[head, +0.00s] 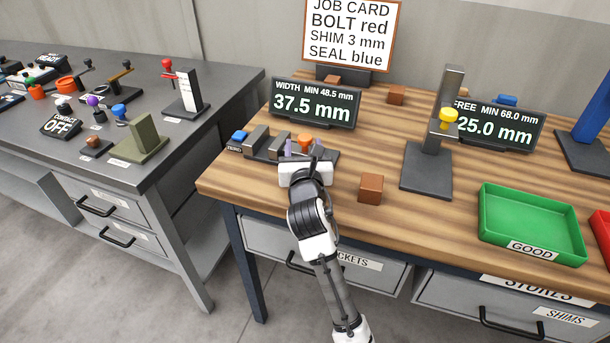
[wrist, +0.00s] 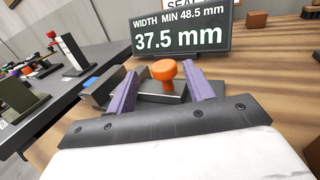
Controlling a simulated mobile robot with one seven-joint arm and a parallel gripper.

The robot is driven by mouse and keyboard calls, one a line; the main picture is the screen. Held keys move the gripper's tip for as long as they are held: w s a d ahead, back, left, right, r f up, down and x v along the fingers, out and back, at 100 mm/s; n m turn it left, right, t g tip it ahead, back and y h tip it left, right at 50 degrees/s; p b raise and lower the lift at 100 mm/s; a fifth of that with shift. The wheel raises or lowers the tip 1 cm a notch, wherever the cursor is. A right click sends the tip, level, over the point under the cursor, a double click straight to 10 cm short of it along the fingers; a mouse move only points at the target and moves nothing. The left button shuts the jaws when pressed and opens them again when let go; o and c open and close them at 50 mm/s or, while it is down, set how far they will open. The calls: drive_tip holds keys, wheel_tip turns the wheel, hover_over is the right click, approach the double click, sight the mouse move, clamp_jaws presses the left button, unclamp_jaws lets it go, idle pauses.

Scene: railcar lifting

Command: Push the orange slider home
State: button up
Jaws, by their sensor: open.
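The orange slider (head: 305,141) is a mushroom-shaped knob on a dark gauge base (head: 331,157) on the wooden workbench. In the wrist view the orange knob (wrist: 164,70) stands between and just beyond the two purple fingers. My gripper (head: 303,150) is open, with its fingers apart on either side of the knob. I cannot tell whether either finger touches it. Grey blocks (head: 258,140) stand on the gauge to the left of the knob. The readout (head: 315,103) behind it shows WIDTH MIN 48.5 mm and 37.5 mm. My gripper hides part of the base.
A brown cube (head: 370,188) lies right of my gripper. A grey post stand with a yellow knob (head: 449,116) and a green GOOD tray (head: 531,226) stand further right. A blue piece (head: 239,136) is at the gauge's left end. The front bench edge is close.

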drive_tip(key=s+b, duration=0.1)
drive_tip(key=s, duration=0.1)
drive_tip(key=s+b, duration=0.1)
drive_tip(key=s, duration=0.1)
drive_tip(key=s+b, duration=0.1)
drive_tip(key=s, duration=0.2)
drive_tip(key=shift+s+d, duration=0.1)
drive_tip(key=shift+d, duration=0.25)
drive_tip(key=shift+s+p, duration=0.35)
drive_tip(key=shift+s, duration=0.7)
drive_tip(key=shift+a, duration=0.15)
